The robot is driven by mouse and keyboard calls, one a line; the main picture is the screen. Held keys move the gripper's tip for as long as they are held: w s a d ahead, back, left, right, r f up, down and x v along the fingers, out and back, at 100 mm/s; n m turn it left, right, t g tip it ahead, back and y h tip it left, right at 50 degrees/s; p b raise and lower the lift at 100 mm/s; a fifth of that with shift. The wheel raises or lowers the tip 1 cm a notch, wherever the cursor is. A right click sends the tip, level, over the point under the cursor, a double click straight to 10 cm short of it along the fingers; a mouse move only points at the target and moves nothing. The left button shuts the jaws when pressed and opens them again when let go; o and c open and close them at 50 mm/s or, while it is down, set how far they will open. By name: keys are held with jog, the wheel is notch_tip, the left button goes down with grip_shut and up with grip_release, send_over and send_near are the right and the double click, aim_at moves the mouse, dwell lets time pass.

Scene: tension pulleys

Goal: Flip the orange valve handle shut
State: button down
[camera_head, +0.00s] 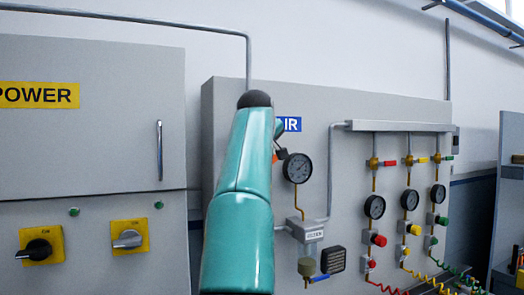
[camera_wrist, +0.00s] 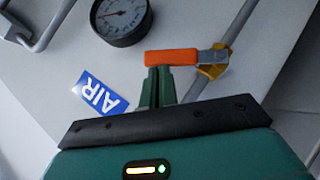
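The orange valve handle (camera_wrist: 172,57) lies roughly level across the upper middle of the wrist view. Its grey metal end joins a yellow fitting (camera_wrist: 212,62) on a grey pipe at the right. My gripper (camera_wrist: 157,72) has its two dark green fingers close together, with their tips at the handle's lower edge near its left end. I cannot tell whether they touch it. Nothing shows held between them. In the head view my arm hides most of the valve, and only a small orange bit (camera_head: 275,157) shows beside it.
A round gauge (camera_wrist: 120,18) and the blue AIR sign (camera_wrist: 99,96) are near the handle. The grey panel (camera_head: 335,170) also carries several gauges, coloured knobs and coiled hoses at the right. A grey POWER cabinet (camera_head: 100,150) stands at the left.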

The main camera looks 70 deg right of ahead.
jog(key=shift+m+t+y, duration=0.3)
jog(key=shift+m+y, duration=0.1)
jog(key=shift+y, duration=0.1)
jog(key=shift+s+d+f, duration=0.55)
jog(key=shift+d+f, duration=0.05)
jog(key=shift+f, duration=0.2)
jog(key=shift+s+d+f, duration=0.5)
jog(key=shift+d+f, duration=0.1)
jog(key=shift+f, duration=0.25)
jog(key=v, duration=1.4)
